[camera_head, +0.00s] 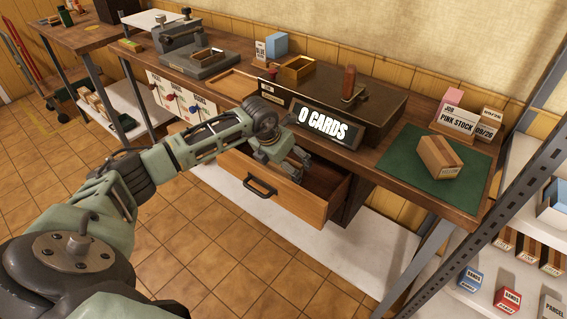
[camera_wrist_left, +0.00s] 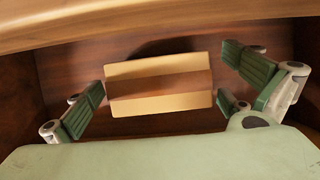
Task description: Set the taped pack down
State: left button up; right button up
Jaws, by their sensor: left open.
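A taped pack (camera_wrist_left: 160,69), pale with a brown band around its middle, lies in the open wooden drawer (camera_head: 295,201), in the left wrist view. My left gripper (camera_head: 285,172) reaches down into the drawer. Its fingers are open in the left wrist view (camera_wrist_left: 165,98), one on each side of the pack, with the left pad close to its end. I cannot tell whether the right pad touches it. In the head view my gripper and the drawer front hide this pack. My right gripper is not in view.
A brown carton (camera_head: 441,156) sits on a green mat (camera_head: 407,160) at the right of the bench. A black "0 CARDS" sign (camera_head: 322,124) stands above the drawer. A metal press (camera_head: 190,55) is at the back left. A grey shelf post (camera_head: 520,130) rises at the right.

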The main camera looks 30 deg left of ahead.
pick_arm(q)
jog(key=p+v, duration=0.8)
jog(key=v, duration=0.4)
jog(key=shift+s, duration=0.1)
dwell(0.9)
